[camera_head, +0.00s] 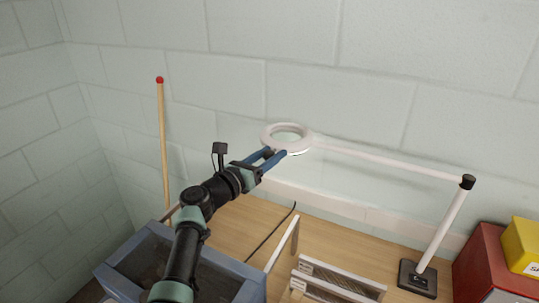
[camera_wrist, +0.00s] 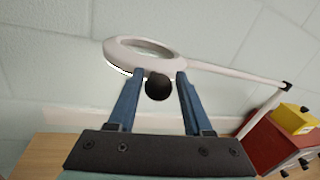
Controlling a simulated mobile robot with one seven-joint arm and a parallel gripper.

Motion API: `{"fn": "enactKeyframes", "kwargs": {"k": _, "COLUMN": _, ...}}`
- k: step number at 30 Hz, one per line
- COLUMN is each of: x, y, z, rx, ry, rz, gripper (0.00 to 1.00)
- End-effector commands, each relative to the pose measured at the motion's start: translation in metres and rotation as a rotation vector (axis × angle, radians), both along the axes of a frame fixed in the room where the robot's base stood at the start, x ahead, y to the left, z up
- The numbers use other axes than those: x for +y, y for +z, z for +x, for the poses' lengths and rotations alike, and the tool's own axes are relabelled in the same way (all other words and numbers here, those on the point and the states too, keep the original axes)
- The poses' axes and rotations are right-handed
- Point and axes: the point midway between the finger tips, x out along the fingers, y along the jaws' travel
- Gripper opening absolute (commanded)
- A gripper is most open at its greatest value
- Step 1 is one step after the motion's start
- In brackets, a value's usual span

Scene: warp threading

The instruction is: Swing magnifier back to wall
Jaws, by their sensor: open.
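The magnifier has a white ring head (camera_head: 305,139) around a lens, close to the block wall. Its thin white arm (camera_head: 390,161) runs right to a black joint (camera_head: 467,182) on top of a tilted white post (camera_head: 442,229). The post stands on a black base (camera_head: 417,278) on the wooden bench. My gripper (camera_head: 273,157) is at the front left of the ring, its blue fingers open. In the wrist view a round black knob (camera_wrist: 158,87) shows between the fingers, below the ring's near rim (camera_wrist: 118,55). I cannot tell whether either finger touches it.
A red box (camera_head: 492,265) with a yellow box (camera_head: 523,247) on it stands at right. A wooden stick with a red tip (camera_head: 162,130) stands at left. A blue-grey crate (camera_head: 113,273) and a slatted rack (camera_head: 343,283) are in front. A dark cord (camera_head: 268,238) crosses the bench (camera_head: 235,219).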

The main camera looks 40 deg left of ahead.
Motion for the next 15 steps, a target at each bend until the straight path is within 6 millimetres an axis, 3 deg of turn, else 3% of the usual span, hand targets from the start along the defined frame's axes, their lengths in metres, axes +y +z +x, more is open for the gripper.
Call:
{"fn": "enactKeyframes", "kwargs": {"k": 8, "x": 0.004, "y": 0.002, "z": -0.007, "rx": -0.001, "ry": 0.010, "rz": 0.003, "gripper": 0.69}}
{"fn": "enactKeyframes", "kwargs": {"k": 15, "x": 0.002, "y": 0.001, "z": -0.037, "rx": -0.003, "ry": 0.008, "rz": 0.001, "gripper": 0.69}}
